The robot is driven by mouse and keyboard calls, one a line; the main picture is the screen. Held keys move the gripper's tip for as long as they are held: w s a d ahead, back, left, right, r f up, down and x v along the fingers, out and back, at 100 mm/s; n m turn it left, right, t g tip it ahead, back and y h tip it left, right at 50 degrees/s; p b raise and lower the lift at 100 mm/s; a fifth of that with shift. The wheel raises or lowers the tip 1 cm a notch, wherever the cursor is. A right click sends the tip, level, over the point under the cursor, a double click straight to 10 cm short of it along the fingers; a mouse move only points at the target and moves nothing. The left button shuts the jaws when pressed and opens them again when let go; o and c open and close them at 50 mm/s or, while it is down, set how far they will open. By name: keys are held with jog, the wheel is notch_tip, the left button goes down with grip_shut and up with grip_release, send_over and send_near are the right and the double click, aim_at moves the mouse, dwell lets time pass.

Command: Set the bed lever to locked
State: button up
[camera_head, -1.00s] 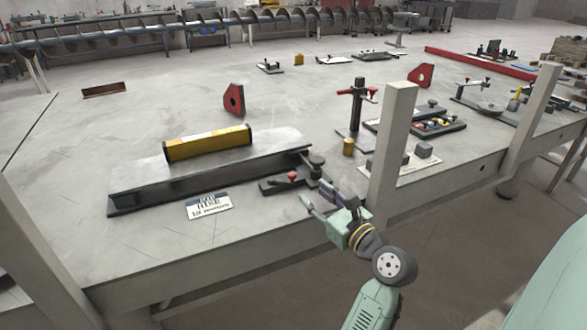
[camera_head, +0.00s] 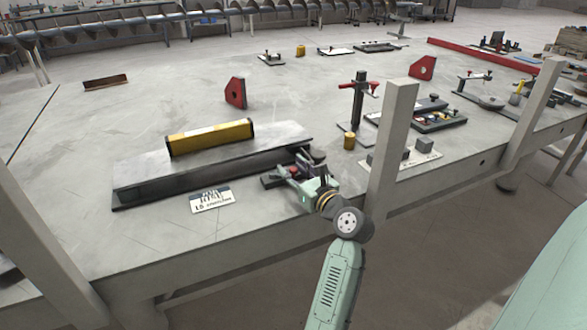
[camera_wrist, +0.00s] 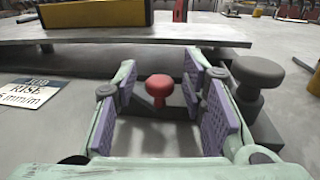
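The bed lever shows in the wrist view as a red round knob (camera_wrist: 159,88) on a dark base at the near edge of the grey bed plate (camera_wrist: 150,32). My gripper (camera_wrist: 163,95) is open, with its purple finger pads on either side of the red knob and a gap on both sides. In the head view my gripper (camera_head: 298,172) is at the right end of the bed (camera_head: 150,178) and largely hides the lever. I cannot read the lever's setting.
A dark round knob (camera_wrist: 257,75) stands close to the right finger. A yellow level (camera_head: 208,138) lies on the bed. A printed card (camera_head: 212,200) lies on the table in front. A grey upright post (camera_head: 388,150) rises right of my arm.

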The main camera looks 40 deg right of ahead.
jog(key=shift+c, duration=0.5)
grip_shut()
dwell(0.4)
